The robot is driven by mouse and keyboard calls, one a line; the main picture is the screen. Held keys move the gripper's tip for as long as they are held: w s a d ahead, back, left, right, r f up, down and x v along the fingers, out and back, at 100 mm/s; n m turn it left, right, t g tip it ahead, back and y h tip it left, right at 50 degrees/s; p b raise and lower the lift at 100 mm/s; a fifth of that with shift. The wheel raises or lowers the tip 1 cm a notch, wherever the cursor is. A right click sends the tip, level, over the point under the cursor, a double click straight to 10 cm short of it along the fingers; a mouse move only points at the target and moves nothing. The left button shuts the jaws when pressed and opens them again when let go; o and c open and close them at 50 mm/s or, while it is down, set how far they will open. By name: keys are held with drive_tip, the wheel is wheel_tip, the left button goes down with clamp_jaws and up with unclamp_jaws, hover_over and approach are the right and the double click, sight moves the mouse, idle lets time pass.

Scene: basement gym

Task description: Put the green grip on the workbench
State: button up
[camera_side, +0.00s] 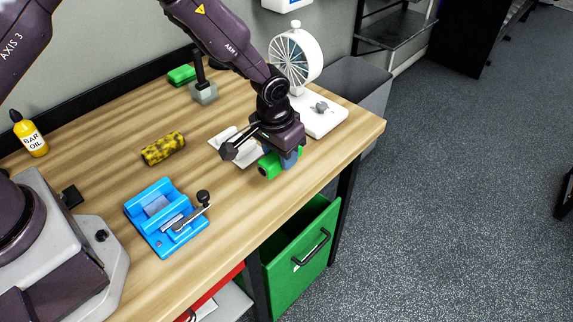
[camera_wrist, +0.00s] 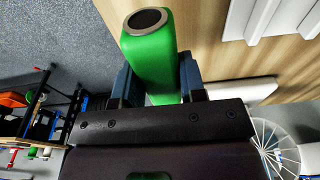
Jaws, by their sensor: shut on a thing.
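The green grip (camera_side: 269,165) is a thick green piece with a dark hole in its end. My gripper (camera_side: 291,158) is shut on it, near the front right edge of the wooden workbench (camera_side: 233,207). In the wrist view the green grip (camera_wrist: 149,55) sticks out from between the two blue-grey fingers of my gripper (camera_wrist: 160,85). The bench top shows to its right and the grey floor to its left. I cannot tell whether the grip touches the bench top.
A blue vise (camera_side: 160,207), a yellow-black roll (camera_side: 163,148), an oil bottle (camera_side: 30,136) and a white fan-like device (camera_side: 297,55) stand on the bench. Another green piece (camera_side: 182,74) lies at the back. A green drawer (camera_side: 297,265) is open below the front edge.

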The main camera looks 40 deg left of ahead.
sight(287, 177)
drive_tip(key=shift+w+d+f, duration=0.15)
drive_tip(key=shift+w+f, duration=0.35)
drive_tip(key=shift+f, duration=0.15)
drive_tip(key=shift+w+f, duration=0.2)
drive_tip(key=shift+f, duration=1.55)
drive_tip(key=shift+f, duration=0.15)
drive_tip(key=o, duration=1)
drive_tip(key=r, duration=0.4)
drive_tip(key=s+r, duration=0.1)
drive_tip(key=r, duration=0.7)
drive_tip(key=shift+s+r, duration=0.25)
